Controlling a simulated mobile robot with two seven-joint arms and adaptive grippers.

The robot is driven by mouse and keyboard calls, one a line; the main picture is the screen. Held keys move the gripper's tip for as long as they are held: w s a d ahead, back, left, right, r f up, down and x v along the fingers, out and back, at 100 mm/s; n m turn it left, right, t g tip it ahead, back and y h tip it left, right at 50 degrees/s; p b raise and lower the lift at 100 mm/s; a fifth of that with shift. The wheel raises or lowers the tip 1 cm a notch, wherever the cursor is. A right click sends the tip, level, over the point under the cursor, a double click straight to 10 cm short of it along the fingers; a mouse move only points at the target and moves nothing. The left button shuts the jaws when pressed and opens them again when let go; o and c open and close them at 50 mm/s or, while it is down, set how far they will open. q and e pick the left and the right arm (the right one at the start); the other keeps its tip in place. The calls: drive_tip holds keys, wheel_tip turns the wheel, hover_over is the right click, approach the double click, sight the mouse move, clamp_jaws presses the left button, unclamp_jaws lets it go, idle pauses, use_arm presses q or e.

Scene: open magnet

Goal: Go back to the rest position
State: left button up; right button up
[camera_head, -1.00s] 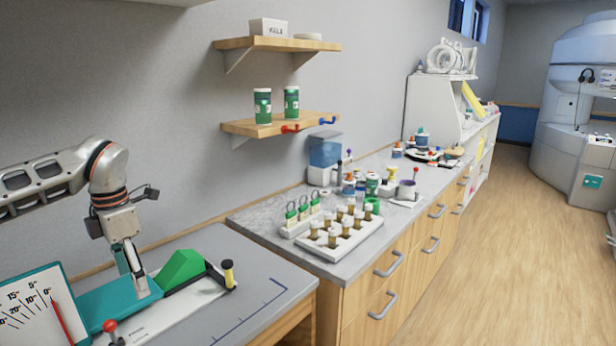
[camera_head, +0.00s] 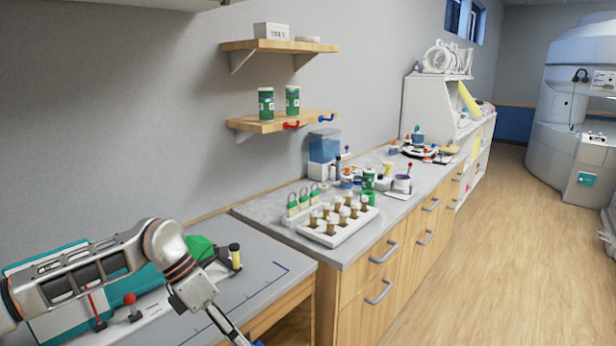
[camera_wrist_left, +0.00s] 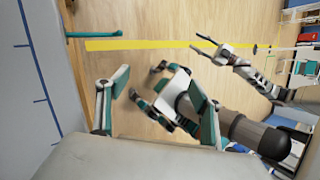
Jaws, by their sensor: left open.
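My left arm reaches across the grey bench (camera_head: 262,262) from the left. Its gripper (camera_head: 238,338) is at the bottom of the head view, over the bench's front edge, and partly cut off. In the left wrist view, the left gripper (camera_wrist_left: 155,107) has its two fingers wide apart with nothing between them, and the floor shows beyond. A green wedge (camera_head: 200,246) on the bench is partly hidden behind my left arm.
A black-and-yellow post (camera_head: 235,257) and a red-topped lever (camera_head: 131,305) stand on the bench near my left arm. The counter behind holds a white vial rack (camera_head: 340,237). Shelves hang on the wall. The wooden floor (camera_head: 470,285) at right is clear.

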use_arm(q)
drive_tip(key=s+d+r+n+t+h, duration=0.25)
drive_tip(key=d+n+h, duration=0.3)
drive_tip(key=d, duration=0.45)
drive_tip(key=s+d+r+n+t+h, duration=0.1)
drive_tip(key=s+d+n+h, duration=0.3)
drive_tip(key=d+h, duration=0.4)
drive_tip(key=w+a+f+n+t+y, duration=0.4)
drive_tip(key=a+f+n+t+y, duration=0.85)
drive_tip(key=n, duration=1.05)
drive_tip(key=s+a+f+n+g+y, duration=0.2)
drive_tip(key=s+a+f+n, duration=0.3)
drive_tip(key=s+f, duration=0.3)
drive_tip(key=s+a+f+n+g+y, duration=0.1)
drive_tip(key=s+a+f+n+y, duration=0.2)
drive_tip(key=s+a+f+n, duration=0.2)
drive_tip(key=s+a+f, duration=0.3)
drive_tip(key=s+f, duration=0.1)
drive_tip(key=f, duration=0.3)
drive_tip(key=shift+f+g+y, duration=0.3)
drive_tip(key=shift+f+g, duration=0.05)
drive_tip(key=shift+g, duration=0.05)
drive_tip(key=shift+s, duration=0.1)
